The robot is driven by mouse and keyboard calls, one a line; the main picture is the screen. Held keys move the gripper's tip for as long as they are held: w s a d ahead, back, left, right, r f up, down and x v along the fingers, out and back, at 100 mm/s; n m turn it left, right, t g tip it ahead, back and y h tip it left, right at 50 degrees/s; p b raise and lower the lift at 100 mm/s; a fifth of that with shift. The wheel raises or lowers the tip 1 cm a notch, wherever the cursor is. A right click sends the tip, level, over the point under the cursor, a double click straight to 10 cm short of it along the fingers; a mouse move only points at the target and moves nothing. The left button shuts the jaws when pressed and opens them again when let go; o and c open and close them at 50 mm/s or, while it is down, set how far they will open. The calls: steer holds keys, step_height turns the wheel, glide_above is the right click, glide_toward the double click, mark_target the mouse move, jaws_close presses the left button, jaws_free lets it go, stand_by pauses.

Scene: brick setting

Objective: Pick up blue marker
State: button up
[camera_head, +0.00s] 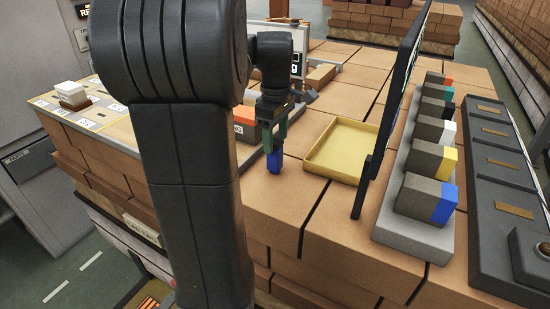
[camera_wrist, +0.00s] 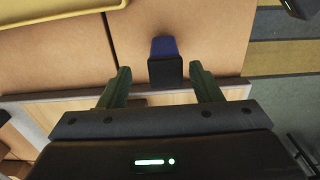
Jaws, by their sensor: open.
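The blue marker (camera_head: 274,162) is a short blue piece on the brick-topped surface, directly below my gripper (camera_head: 270,138) in the head view. In the wrist view the blue marker (camera_wrist: 164,47) shows a dark near end and a blue far part. It lies between the two green fingers of my gripper (camera_wrist: 160,72), with a visible gap on each side. My gripper is open and holds nothing. In the head view, my fingers hide the marker's upper part.
A shallow yellow tray (camera_head: 343,150) lies just right of the marker. Beyond it stand a thin dark upright panel (camera_head: 384,125) and a grey rack (camera_head: 397,226) of blocks with coloured ends. An orange-and-grey box (camera_head: 246,123) is close on the left. Bare bricks lie in front.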

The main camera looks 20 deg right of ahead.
mark_target(275, 155)
steer(key=shift+s+a+f, duration=0.1)
steer(key=shift+s+f, duration=0.15)
steer(key=shift+f, duration=0.25)
step_height(275, 155, down, 5)
steer(key=shift+a+r+p, duration=0.1)
steer(key=shift+r+p, duration=0.1)
steer(key=shift+p, duration=0.25)
steer(key=c, duration=1.1)
